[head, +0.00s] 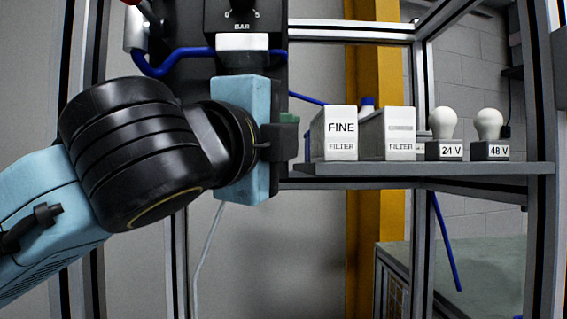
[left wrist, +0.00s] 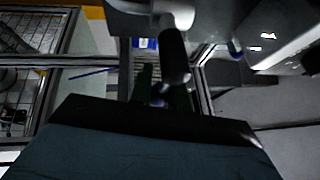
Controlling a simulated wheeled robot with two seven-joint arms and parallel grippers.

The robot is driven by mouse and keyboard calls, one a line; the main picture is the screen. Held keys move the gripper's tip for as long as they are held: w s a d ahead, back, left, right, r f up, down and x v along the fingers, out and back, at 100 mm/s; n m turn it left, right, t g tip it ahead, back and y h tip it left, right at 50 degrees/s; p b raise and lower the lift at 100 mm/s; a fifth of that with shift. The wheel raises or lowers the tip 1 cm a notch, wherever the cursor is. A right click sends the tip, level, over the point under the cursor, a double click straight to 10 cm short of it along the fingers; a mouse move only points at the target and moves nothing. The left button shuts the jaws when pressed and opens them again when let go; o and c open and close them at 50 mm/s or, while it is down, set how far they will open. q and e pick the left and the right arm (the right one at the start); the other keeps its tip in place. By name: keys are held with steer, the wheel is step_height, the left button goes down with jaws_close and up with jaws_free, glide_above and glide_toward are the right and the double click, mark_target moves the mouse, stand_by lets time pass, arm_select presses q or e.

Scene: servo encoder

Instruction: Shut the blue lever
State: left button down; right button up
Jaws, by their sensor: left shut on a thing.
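My left gripper (head: 282,143) comes in from the left in the head view, in front of the dark panel and close to the shelf's left end. Its fingers are mostly hidden there by the wrist. In the left wrist view its dark fingers (left wrist: 162,84) stand close together around a small blue piece (left wrist: 158,89), which looks like part of the blue lever. The lever's shape and angle are hidden. A dark rounded part (left wrist: 173,52) is just beyond the fingers. My right gripper is in neither view.
The grey shelf (head: 430,169) holds a FINE filter box (head: 341,134), another filter box (head: 400,134), and 24 V (head: 443,133) and 48 V bulbs (head: 489,133). A dark panel marked BAR (head: 243,27) and a blue hose (head: 180,57) are above my wrist.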

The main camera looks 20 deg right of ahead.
arm_select(q)
steer(key=shift+r, duration=0.1)
steer(key=c, duration=1.3)
jaws_free()
steer(key=b+v, duration=0.3)
steer(key=v, duration=1)
steer(key=shift+s+a, duration=0.15)
steer(key=shift+s, duration=0.05)
